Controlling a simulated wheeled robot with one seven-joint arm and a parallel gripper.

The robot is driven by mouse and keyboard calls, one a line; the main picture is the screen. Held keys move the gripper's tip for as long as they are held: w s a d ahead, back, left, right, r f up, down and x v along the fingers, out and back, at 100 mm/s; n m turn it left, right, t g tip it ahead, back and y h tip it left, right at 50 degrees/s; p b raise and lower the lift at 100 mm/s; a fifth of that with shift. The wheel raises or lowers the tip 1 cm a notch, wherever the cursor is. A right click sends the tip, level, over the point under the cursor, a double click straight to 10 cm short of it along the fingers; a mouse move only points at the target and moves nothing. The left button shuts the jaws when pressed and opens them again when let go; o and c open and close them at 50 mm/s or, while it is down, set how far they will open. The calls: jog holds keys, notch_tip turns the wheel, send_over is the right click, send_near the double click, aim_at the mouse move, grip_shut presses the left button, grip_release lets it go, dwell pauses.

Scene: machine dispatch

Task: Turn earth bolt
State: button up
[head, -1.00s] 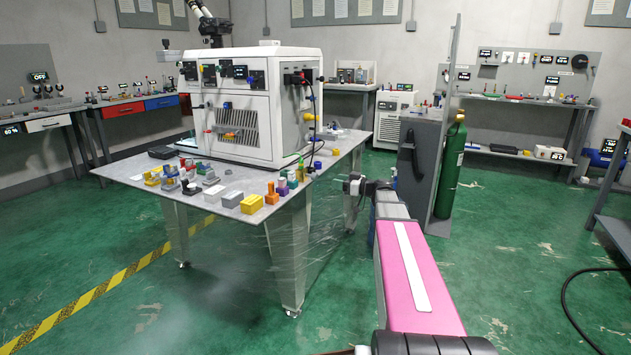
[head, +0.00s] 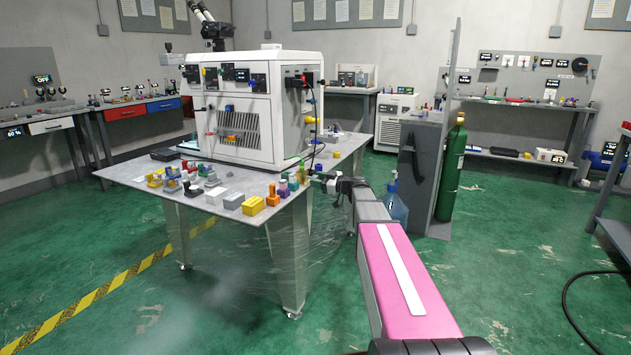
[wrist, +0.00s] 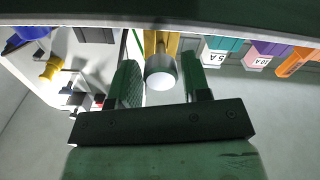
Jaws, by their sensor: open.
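My gripper (wrist: 162,80) is open in the wrist view, with one green finger on each side of a short grey cylinder (wrist: 160,72) with a pale round end. It looks like the earth bolt, but I cannot be sure. Gaps seem to show between it and the fingers. A yellow piece (wrist: 171,43) shows behind it. In the head view my gripper (head: 318,179) is small, at the right edge of the metal table (head: 330,172), below the side of the white machine (head: 289,125). The bolt cannot be made out there.
Yellow (wrist: 50,68) and blue (wrist: 28,31) connectors are on the left.

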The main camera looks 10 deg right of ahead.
jog(key=shift+w+a, duration=0.35)
jog(key=shift+a, duration=0.1)
jog(key=c, duration=0.7)
jog(key=shift+o, duration=0.2)
jog(key=shift+m, duration=0.3)
jog(key=shift+s+m, duration=0.1)
jog(key=shift+m, duration=2.6)
